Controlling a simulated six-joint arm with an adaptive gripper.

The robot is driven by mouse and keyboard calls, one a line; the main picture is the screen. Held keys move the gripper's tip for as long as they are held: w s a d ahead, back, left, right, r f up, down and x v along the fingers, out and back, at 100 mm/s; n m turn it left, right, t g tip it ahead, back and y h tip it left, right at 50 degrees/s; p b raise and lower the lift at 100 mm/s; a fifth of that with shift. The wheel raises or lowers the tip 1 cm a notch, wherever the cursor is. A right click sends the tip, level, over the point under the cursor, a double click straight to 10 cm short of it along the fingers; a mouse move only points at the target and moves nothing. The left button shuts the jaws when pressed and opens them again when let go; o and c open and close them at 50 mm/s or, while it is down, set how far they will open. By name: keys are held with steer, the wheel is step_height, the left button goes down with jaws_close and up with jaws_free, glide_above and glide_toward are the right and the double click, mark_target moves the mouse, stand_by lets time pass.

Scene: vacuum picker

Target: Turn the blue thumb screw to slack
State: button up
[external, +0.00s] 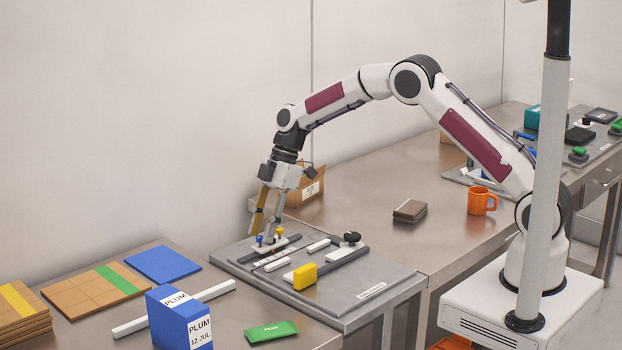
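The blue thumb screw (259,239) is a small knob on a light fixture block (266,246) at the left part of the grey plate (345,297). My gripper (262,237) points down over this block from above. Its two long fingers, one gold-brown and one grey, stand apart with a gap between them. The tips are low, around the blue screw; any contact is too small to tell. The screw's turned position cannot be read.
A yellow block (305,276) and a black knob (352,238) on a dark bar share the plate. A cardboard box (309,188) stands behind. A blue PLUM box (180,316) and green packet (271,331) lie in front. An orange mug (481,201) stands right.

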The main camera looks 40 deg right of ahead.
steer(key=shift+r, duration=0.1)
steer(key=shift+d+r, duration=0.15)
steer(key=shift+r, duration=0.25)
steer(key=shift+d+r, duration=0.1)
steer(key=shift+d, duration=0.2)
steer(key=d, duration=0.7)
steer(key=s+d, duration=0.1)
steer(key=d, duration=0.3)
steer(key=shift+d, duration=0.25)
